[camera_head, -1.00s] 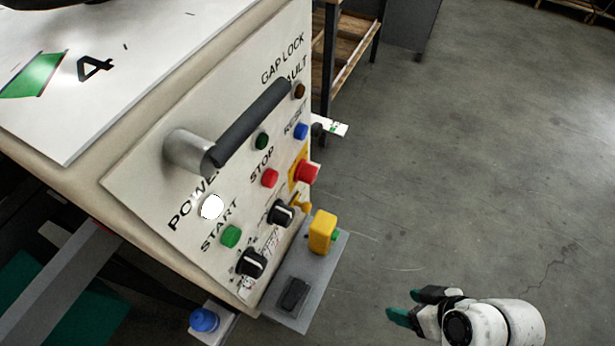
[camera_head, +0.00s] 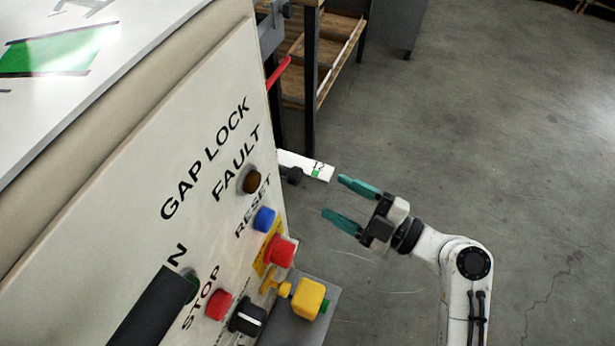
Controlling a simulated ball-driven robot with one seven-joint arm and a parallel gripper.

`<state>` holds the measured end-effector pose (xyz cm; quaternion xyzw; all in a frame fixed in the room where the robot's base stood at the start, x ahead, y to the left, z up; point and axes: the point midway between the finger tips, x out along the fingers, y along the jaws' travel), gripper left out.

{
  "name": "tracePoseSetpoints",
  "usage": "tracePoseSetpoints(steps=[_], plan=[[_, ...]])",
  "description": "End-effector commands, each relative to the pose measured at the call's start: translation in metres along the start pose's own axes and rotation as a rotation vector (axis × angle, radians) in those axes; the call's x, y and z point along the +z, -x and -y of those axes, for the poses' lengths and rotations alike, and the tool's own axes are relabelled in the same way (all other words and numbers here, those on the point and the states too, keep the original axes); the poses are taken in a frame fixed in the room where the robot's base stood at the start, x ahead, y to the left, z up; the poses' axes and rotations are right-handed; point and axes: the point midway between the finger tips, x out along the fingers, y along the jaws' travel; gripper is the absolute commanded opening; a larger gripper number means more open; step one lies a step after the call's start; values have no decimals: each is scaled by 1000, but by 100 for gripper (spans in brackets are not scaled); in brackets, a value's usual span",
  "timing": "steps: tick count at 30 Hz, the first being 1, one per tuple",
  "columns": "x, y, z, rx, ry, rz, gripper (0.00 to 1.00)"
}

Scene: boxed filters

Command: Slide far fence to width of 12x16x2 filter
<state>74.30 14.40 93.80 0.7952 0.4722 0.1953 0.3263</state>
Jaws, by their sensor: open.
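My gripper (camera_head: 334,197) is open and empty, its two teal fingers pointing left toward the side of the control panel. A white bar end with a green mark (camera_head: 318,169) sticks out from behind the panel, just left of and above the upper fingertip, with a gap between them. I cannot tell whether this bar belongs to the far fence. No 12x16x2 filter can be made out.
The slanted control panel (camera_head: 120,190) fills the left, with a black handle (camera_head: 150,310), a red button (camera_head: 281,251) and a yellow block (camera_head: 308,298). A wooden shelf rack (camera_head: 340,62) stands behind. The concrete floor (camera_head: 530,130) at right is clear.

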Motion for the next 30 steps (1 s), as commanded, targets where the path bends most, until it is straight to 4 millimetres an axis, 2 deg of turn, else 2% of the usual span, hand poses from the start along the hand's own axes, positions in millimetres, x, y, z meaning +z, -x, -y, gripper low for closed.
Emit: tracePoseSetpoints(steps=[6, 13, 18, 26, 30], plan=[[-3, -42, -2, -3, 0, -1, 65], [-2, -72, -1, -4, -1, -1, 65], [0, -81, 0, -3, -1, 1, 65], [0, -82, 0, -2, 0, 2, 65], [0, -81, 0, -2, -1, 2, 53]])
